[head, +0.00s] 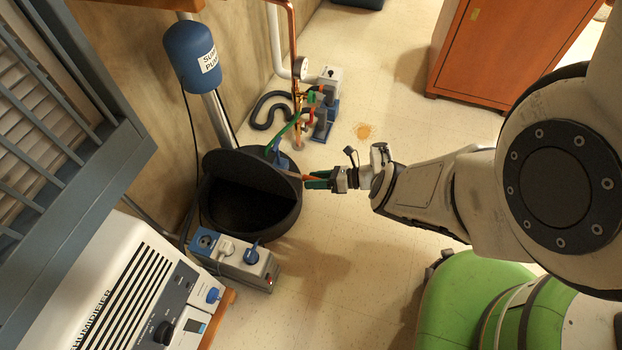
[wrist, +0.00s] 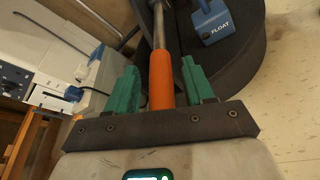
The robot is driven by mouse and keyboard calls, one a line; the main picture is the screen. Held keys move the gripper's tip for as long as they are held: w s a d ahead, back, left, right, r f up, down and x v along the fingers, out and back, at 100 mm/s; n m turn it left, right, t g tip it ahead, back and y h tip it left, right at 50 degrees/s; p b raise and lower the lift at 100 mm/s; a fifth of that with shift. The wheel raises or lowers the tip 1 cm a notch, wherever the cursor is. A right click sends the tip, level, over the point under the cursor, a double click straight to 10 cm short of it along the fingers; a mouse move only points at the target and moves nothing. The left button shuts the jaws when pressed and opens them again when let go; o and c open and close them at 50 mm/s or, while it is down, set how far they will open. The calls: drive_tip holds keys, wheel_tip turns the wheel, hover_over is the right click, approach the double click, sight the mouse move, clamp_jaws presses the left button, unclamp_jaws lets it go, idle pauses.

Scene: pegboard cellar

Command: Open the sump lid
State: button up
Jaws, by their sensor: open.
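The round black sump pit (head: 270,222) stands on the floor left of centre in the head view. Its dark lid (head: 255,168) is tilted up, with a dark opening below it. My gripper (head: 311,181) is at the pit's right side, by the lid's edge. In the wrist view, my gripper's green fingers are open on either side of an orange grip (wrist: 161,78) on a metal rod (wrist: 158,26). Whether the fingers touch the grip is not clear. A blue block marked FLOAT (wrist: 211,24) shows beyond.
A blue sump pump tank (head: 191,52) and pipe stand behind the pit. Valves and copper pipe (head: 318,100) stand behind.

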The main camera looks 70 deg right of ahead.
drive_tip(key=p+v, duration=0.1)
drive_tip(key=v, duration=0.8)
idle(0.3)
drive_tip(key=a+f+n+g+y, duration=0.1)
drive_tip(key=a+n+g+y, duration=0.1)
drive_tip(key=a+n+g, duration=1.45)
drive_tip(key=a+r+n+t+h, duration=0.25)
drive_tip(key=a+r+n, duration=0.25)
drive_tip(key=r+n, duration=0.45)
drive_tip(key=a+r+n+t+h, duration=0.1)
drive_tip(key=a+r+n+h, duration=0.2)
drive_tip(key=a+r+n, duration=0.7)
drive_tip(key=d+r+n+p, duration=0.1)
drive_tip(key=d+r+p, duration=0.1)
drive_tip(key=r+p, duration=1.3)
drive_tip(key=d+r+n+p, duration=0.2)
drive_tip(key=r+p, duration=1.4)
drive_tip(key=p, duration=0.3)
drive_tip(key=shift+s+d, duration=0.2)
drive_tip(key=shift+d, duration=0.05)
